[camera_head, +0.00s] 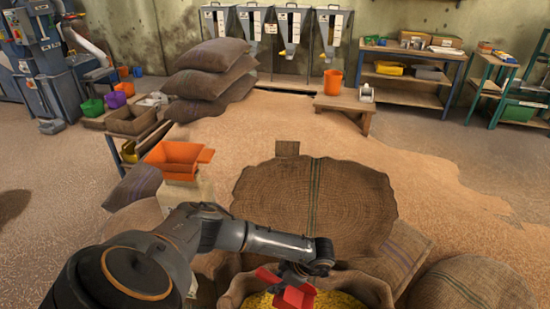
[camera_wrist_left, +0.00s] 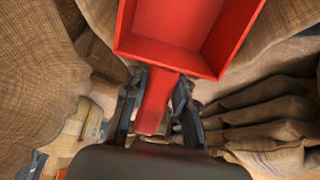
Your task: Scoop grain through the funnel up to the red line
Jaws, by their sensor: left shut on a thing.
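My left gripper (camera_head: 298,272) is shut on the handle of a red scoop (camera_head: 296,297), at the bottom of the head view. The scoop is just above or at the yellow grain (camera_head: 338,301) in an open burlap sack (camera_head: 368,286); I cannot tell whether they touch. In the left wrist view the scoop (camera_wrist_left: 183,30) shows its hollow side, which looks empty, with its handle between my gripper's fingers (camera_wrist_left: 155,100). An orange funnel (camera_head: 174,157) sits left of the arm on a pale container (camera_head: 190,190), partly hidden by my arm. I cannot see a red line. My right gripper is not in view.
A large burlap sack (camera_head: 275,195) lies behind the grain sack, with another (camera_head: 470,285) at right. Stacked sacks (camera_head: 210,85) stand farther back. A wooden bench (camera_head: 345,102) holds an orange bucket (camera_head: 333,82). Open floor (camera_head: 430,175) lies to the right.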

